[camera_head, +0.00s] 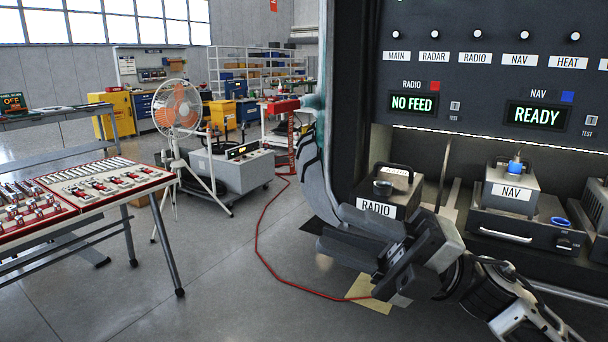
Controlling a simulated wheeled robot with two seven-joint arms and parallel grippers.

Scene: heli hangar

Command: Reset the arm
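My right arm comes in from the lower right. Its gripper (345,232) points left, low in front of the equipment bay. Its two dark fingers look apart, with nothing seen between them. The gripper is in front of and just below the RADIO unit (397,190), a dark box with a handle and a white label, and hides part of its lower front. I cannot tell whether they touch. My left gripper is not in view.
The grey NAV unit (511,190) sits in a tray on the right. The panel above reads NO FEED (413,103) and READY (537,115). A fan (178,110), a grey cart (232,165) and a red cable (262,250) lie beyond.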

